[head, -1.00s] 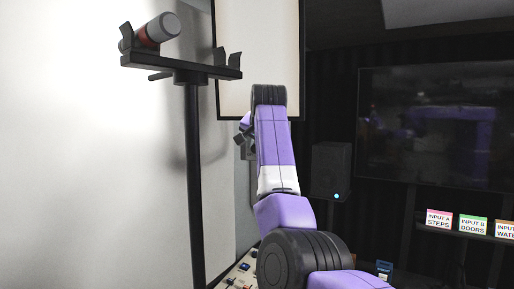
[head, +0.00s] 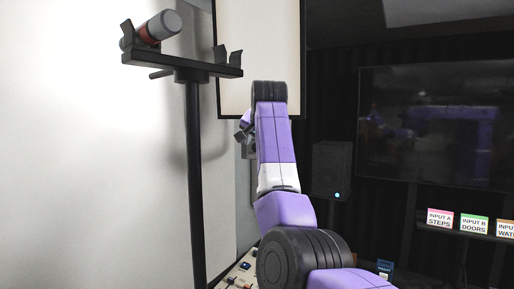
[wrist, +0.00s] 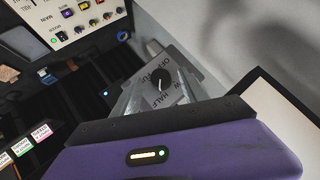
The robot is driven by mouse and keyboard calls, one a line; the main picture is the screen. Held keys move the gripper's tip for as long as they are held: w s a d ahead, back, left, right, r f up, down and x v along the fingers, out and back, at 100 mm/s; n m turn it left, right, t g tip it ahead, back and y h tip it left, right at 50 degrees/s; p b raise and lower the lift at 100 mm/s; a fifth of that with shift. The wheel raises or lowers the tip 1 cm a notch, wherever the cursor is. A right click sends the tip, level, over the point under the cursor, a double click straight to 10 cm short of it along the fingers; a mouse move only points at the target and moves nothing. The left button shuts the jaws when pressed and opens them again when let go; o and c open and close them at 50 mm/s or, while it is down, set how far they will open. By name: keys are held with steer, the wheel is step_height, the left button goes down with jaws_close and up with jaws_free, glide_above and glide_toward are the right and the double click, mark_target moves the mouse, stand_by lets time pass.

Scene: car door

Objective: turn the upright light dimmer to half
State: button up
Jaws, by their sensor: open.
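The light dimmer is a grey plate with a round black knob (wrist: 160,78) in the wrist view. Printed words OFF, FULL, HALF and LOW surround the knob, tilted in the picture. A pale mark shows on the knob, but I cannot tell exactly which word it points at. My gripper (wrist: 162,92) is open, its grey fingers reaching toward the plate on either side of the knob. I cannot tell whether they touch it. In the head view my gripper (head: 245,138) is small and partly hidden behind my purple arm, and the dimmer cannot be made out.
A black stand (head: 193,150) holding a grey and red cylinder (head: 158,29) rises left of my arm. A pale framed panel (head: 258,45) is behind it. A speaker (head: 331,170) and dark screen (head: 435,130) are right. A control panel (wrist: 75,20) shows at the wrist view's upper left.

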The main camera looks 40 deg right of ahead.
steer(key=b+v, duration=0.2)
steer(key=v, duration=0.5)
steer(key=shift+b, duration=0.3)
